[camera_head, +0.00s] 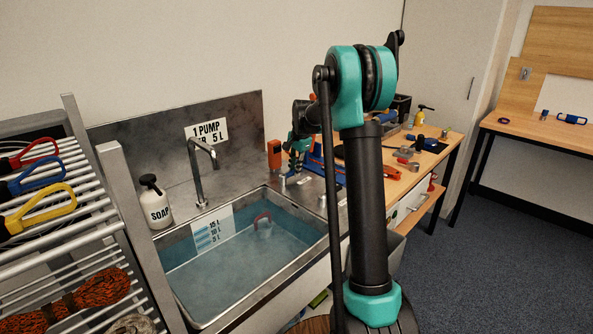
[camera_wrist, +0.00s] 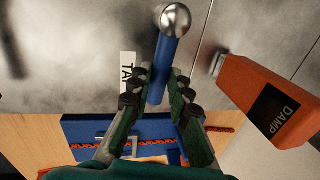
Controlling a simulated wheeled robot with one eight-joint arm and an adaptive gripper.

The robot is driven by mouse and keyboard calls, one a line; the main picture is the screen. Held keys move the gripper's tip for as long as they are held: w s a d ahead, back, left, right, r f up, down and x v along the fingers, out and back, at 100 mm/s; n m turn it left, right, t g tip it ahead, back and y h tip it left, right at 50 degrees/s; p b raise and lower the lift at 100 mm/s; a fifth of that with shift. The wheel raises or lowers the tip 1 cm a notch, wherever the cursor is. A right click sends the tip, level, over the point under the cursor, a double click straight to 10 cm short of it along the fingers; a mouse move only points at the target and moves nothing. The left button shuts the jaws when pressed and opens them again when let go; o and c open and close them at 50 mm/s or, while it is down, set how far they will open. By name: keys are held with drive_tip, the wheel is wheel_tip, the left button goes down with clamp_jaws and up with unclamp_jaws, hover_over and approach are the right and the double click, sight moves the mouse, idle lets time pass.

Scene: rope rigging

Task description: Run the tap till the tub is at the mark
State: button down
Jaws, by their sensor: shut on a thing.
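The steel tub (camera_head: 180,318) is sunk in the counter and holds bluish water (camera_head: 235,265). A white scale plate (camera_head: 212,232) on its back wall reads 15 L, 10 L and 5 L; the waterline is near the plate's lower end, and its exact level is hard to tell. The steel spout (camera_head: 197,175) stands behind the tub; no stream shows at its mouth. In the wrist view, a blue tap lever (camera_wrist: 160,75) with a steel ball end stands beside a partly hidden "TA…" label (camera_wrist: 128,80). My gripper (camera_wrist: 160,82) is shut on the lever.
A soap bottle (camera_head: 156,203) stands left of the spout. An orange damp meter (camera_wrist: 268,100) is close to the right of my gripper. A rope rack (camera_head: 115,170) stands left; a tool bench (camera_head: 440,150) is right.

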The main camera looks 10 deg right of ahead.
drive_tip(key=shift+w+a+n, duration=0.1)
drive_tip(key=shift+w+n, duration=0.1)
drive_tip(key=shift+n, duration=0.2)
drive_tip(key=c, duration=1.4)
unclamp_jaws()
drive_tip(key=r, duration=0.4)
drive_tip(key=s+d+r, duration=0.1)
drive_tip(key=r, duration=0.6)
drive_tip(key=shift+s+d+r, duration=0.2)
drive_tip(key=shift+s+r, duration=0.2)
